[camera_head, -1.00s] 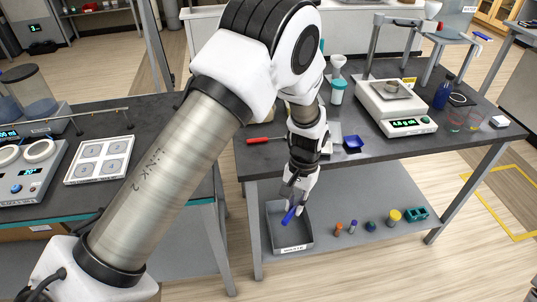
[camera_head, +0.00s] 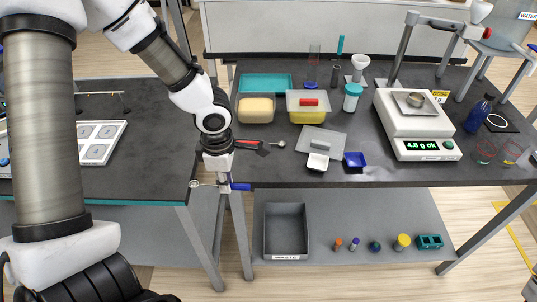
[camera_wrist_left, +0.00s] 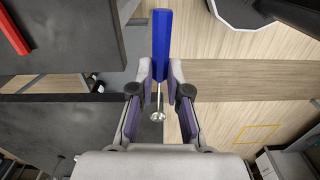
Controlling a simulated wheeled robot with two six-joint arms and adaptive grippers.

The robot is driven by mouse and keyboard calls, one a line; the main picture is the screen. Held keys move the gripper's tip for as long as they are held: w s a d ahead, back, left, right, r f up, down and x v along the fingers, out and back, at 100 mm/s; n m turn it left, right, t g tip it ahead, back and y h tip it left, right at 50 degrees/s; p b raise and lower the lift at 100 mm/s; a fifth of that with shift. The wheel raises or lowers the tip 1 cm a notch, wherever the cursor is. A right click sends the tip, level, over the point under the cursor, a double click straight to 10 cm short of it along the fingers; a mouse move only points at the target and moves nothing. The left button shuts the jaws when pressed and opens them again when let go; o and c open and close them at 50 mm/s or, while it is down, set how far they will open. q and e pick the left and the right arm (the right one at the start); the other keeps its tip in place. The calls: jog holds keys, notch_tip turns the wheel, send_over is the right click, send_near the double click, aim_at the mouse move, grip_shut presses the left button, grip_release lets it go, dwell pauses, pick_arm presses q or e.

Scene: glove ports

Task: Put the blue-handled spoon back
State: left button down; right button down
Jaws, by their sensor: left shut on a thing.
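The blue-handled spoon (camera_head: 240,186) is held by my left gripper (camera_head: 220,186) in the head view, in the air at the front left corner of the table. Its handle points right and its metal bowl points left. In the left wrist view the blue handle (camera_wrist_left: 161,45) sticks out beyond the fingertips of the left gripper (camera_wrist_left: 160,78), which is shut on it. The bowl (camera_wrist_left: 157,116) hangs between the fingers toward the palm. My right gripper is out of view.
A grey bin (camera_head: 287,205) stands on the lower shelf (camera_head: 350,215), with several small coloured items to its right. The table (camera_head: 430,175) holds a red-handled tool (camera_head: 247,142), a teal tray (camera_head: 265,76), a yellow block (camera_head: 256,104), a blue dish (camera_head: 354,165) and a scale (camera_head: 415,125).

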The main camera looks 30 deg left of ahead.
pick_arm(q)
jog(key=w+p, duration=0.7)
jog(key=p, duration=0.2)
send_over(266, 163)
jog(key=shift+s+a+f+n, duration=0.2)
jog(key=shift+f+n, duration=0.2)
jog(key=shift+f, duration=0.25)
jog(key=shift+w+f+p, duration=0.2)
jog(key=shift+w+p, duration=0.1)
jog(key=shift+s+d+f+p, duration=0.1)
jog(key=shift+s+f+p, duration=0.1)
jog(key=shift+f+p, duration=0.75)
jog(key=shift+w+f+b, duration=0.15)
jog(key=shift+f+b, duration=0.35)
jog(key=shift+f, duration=0.3)
jog(key=c, duration=1.1)
grip_release()
jog(key=shift+r, duration=0.1)
jog(key=shift+c, duration=0.2)
jog(key=shift+r, duration=0.1)
